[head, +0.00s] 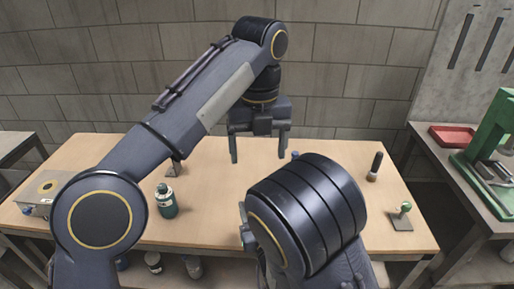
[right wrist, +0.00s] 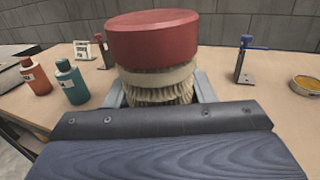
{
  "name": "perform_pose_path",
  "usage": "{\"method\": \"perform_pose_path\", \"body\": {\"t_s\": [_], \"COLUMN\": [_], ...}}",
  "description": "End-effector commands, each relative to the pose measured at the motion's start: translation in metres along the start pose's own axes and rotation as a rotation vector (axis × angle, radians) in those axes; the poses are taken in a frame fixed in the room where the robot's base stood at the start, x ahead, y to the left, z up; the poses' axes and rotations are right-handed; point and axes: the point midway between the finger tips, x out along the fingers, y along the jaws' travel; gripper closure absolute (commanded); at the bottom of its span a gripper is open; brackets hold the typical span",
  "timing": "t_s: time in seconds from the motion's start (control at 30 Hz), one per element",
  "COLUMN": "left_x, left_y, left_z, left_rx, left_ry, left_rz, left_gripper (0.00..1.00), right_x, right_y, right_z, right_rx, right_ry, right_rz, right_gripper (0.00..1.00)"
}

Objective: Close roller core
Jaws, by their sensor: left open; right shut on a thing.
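My right gripper (right wrist: 160,97) is shut on a round red-topped brush (right wrist: 152,38) in the right wrist view. Below its red top are a cream band and pale bristles, with a grey finger on each side. In the head view my right arm hides this brush and most of the right gripper. My left gripper (head: 259,146) is open and empty, fingers pointing down above the back middle of the table (head: 225,190). I cannot make out a roller core or mesh tube for certain. A small stand with a blue-handled clamp (right wrist: 243,62) is right of the brush in the right wrist view.
A teal bottle (head: 166,200) stands at the table's front left, with an orange bottle (right wrist: 35,78) in the right wrist view. A box with a yellow ring (head: 45,188) is at far left. A dark-handled tool (head: 375,167) and a green-knobbed stand (head: 402,217) are at right.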

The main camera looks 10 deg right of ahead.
Motion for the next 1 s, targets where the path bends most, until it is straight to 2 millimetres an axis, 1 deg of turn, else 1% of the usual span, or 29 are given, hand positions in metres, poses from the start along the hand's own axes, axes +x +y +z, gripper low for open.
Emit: {"method": "perform_pose_path", "body": {"t_s": [0.33,0.4,0.47,0.57,0.67,0.73,0.8,0.87,0.9,0.97,1.0], "left_x": [-0.001,-0.003,-0.006,-0.014,-0.019,-0.018,-0.015,-0.010,-0.005,0.003,0.010], "left_y": [0.001,0.006,0.015,0.040,0.076,0.104,0.131,0.154,0.169,0.191,0.204], "left_z": [0.000,0.000,0.001,-0.001,-0.005,-0.012,-0.021,-0.030,-0.038,-0.050,-0.059], "left_rx": [-0.006,-0.034,-0.084,-0.233,-0.454,-0.634,-0.819,-0.984,-1.096,-1.267,-1.382], "left_ry": [-0.002,-0.009,-0.021,-0.050,-0.080,-0.092,-0.096,-0.092,-0.087,-0.073,-0.061], "left_rz": [-0.002,-0.006,-0.014,-0.040,-0.080,-0.116,-0.153,-0.187,-0.210,-0.247,-0.272], "left_gripper": [0.22,0.22,0.22,0.22,0.22,0.22,0.22,0.22,0.22,0.22,0.22], "right_x": [0.000,0.000,0.000,0.000,0.000,0.000,0.000,0.000,0.000,0.000,0.000], "right_y": [0.000,0.000,0.000,0.000,0.000,0.000,0.000,0.000,0.000,0.000,0.000], "right_z": [0.000,0.000,0.000,0.000,0.000,0.000,0.000,0.000,0.000,0.000,0.000], "right_rx": [0.000,0.000,0.000,0.000,0.000,0.000,0.000,0.000,0.000,0.000,0.000], "right_ry": [-0.001,-0.001,-0.001,-0.001,-0.001,-0.001,-0.001,-0.001,-0.001,-0.001,-0.001], "right_rz": [0.000,0.000,0.000,0.000,0.000,0.000,0.000,0.000,0.000,0.000,0.000], "right_gripper": [1.00,1.00,1.00,1.00,1.00,1.00,1.00,1.00,1.00,1.00,1.00]}}
